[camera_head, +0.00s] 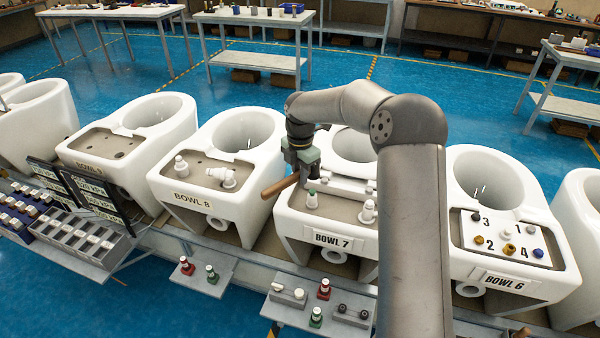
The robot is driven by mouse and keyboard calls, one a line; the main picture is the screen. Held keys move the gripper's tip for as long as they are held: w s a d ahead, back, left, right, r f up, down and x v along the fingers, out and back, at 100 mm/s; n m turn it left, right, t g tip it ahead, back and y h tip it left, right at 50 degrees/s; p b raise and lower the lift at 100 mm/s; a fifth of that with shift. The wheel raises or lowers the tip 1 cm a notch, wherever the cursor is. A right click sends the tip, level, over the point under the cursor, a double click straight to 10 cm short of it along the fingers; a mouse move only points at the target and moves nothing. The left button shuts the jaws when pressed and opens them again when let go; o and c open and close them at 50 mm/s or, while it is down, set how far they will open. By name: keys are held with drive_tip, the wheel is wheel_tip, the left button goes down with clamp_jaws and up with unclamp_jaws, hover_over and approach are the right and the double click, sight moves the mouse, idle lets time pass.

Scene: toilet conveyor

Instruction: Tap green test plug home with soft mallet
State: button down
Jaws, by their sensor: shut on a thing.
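My gripper (300,172) is above the left part of the deck of the bowl labelled BOWL 7 (322,231). It is shut on the soft mallet, whose brown wooden part (280,186) sticks out to the lower left. The rest of the mallet is hidden or cannot be told apart from the gripper. A small white plug with a green top, the green test plug (312,199), stands upright on the BOWL 7 deck, just below and right of the gripper. Whether the mallet touches it, and how deep it sits, I cannot tell.
A white fitting (368,211) stands at the deck's right. BOWL 8 (221,207) and BOWL 6 (503,280) flank BOWL 7 on the conveyor. In front, small shelves hold red and green pieces (211,272). A grey bin tray (82,238) is at left. My arm hides part of BOWL 7's right side.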

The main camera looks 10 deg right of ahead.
drive_tip(key=shift+f, duration=0.1)
wheel_tip(320, 180, down, 7)
drive_tip(key=b, duration=0.4)
wheel_tip(320, 180, up, 6)
drive_tip(key=p, duration=0.4)
drive_tip(key=shift+d, duration=0.1)
